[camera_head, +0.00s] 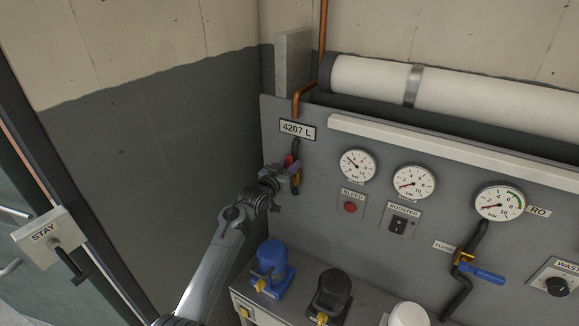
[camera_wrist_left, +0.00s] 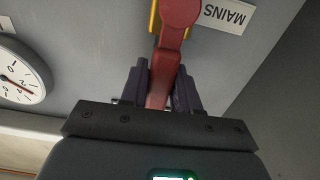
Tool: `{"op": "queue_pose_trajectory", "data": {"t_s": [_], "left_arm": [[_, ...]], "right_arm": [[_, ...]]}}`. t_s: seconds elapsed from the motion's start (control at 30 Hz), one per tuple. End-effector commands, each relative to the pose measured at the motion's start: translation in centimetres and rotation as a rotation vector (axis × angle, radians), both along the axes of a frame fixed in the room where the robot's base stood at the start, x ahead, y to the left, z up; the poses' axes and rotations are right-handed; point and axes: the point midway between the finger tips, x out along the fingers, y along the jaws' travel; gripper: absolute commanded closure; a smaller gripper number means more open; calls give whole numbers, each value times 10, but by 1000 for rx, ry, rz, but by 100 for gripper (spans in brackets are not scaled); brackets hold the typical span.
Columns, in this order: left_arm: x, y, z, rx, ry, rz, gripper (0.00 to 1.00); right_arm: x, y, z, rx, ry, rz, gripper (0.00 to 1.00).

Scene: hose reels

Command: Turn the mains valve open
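The mains valve has a red lever (camera_head: 289,160) and a brass-yellow body (camera_head: 297,181) on the dark pipe, below the "4207 L" plate. In the left wrist view the red lever (camera_wrist_left: 168,55) runs from its round hub at the top down between my fingers. A "MAINS" label (camera_wrist_left: 228,15) shows upside down beside it. My left gripper (camera_wrist_left: 160,92) has a dark finger on each side of the lever, close against it, and looks shut on it. In the head view the gripper (camera_head: 282,174) is at the valve and partly covers it. My right gripper is not in view.
Gauges (camera_head: 358,166), a red bleed button (camera_head: 350,208) and a booster switch (camera_head: 398,223) sit right of the valve. A blue-handled flush valve (camera_head: 482,274) is farther right. Blue (camera_head: 272,268) and black (camera_head: 331,293) units stand below. A "STAY" box (camera_head: 47,240) is far left.

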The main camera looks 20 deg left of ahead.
Motion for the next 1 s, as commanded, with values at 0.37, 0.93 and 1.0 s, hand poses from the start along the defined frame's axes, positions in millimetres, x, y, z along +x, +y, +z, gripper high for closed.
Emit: {"op": "queue_pose_trajectory", "data": {"t_s": [0.37,0.93,1.0], "left_arm": [[0,0,0,0,1,1,49],[-40,8,-2,2,0,3,49],[-50,10,-1,2,0,2,49]], "right_arm": [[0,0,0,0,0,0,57],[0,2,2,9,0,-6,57],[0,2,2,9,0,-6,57]]}}
